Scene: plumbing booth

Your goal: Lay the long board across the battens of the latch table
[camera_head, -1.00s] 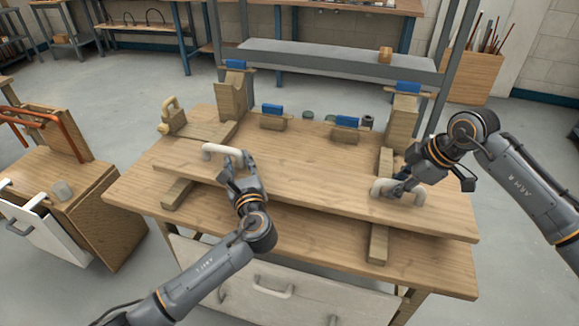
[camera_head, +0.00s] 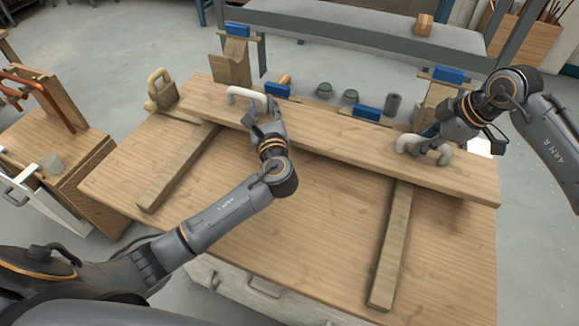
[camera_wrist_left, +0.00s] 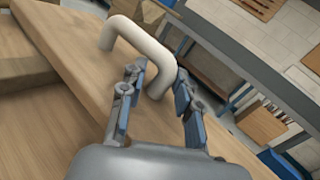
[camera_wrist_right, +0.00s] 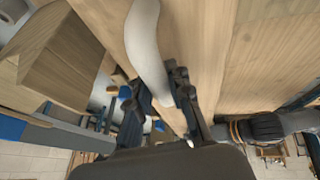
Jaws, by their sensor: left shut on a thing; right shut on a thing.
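The long board (camera_head: 330,139) spans the far part of the latch table (camera_head: 290,235), over both battens. The left batten (camera_head: 178,170) and the right batten (camera_head: 391,250) stick out toward the near side from under it. I cannot tell whether the board touches them. My left gripper (camera_head: 256,112) is shut on the board's left handle (camera_head: 240,93), a pale arch that also shows in the left wrist view (camera_wrist_left: 150,45). My right gripper (camera_head: 424,143) is shut on the right handle (camera_head: 408,142), also seen in the right wrist view (camera_wrist_right: 145,45).
Wooden blocks with blue tops stand behind the board, at the left (camera_head: 232,62) and right (camera_head: 442,95). A drawer cabinet (camera_head: 55,135) stands left. The near tabletop is clear.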

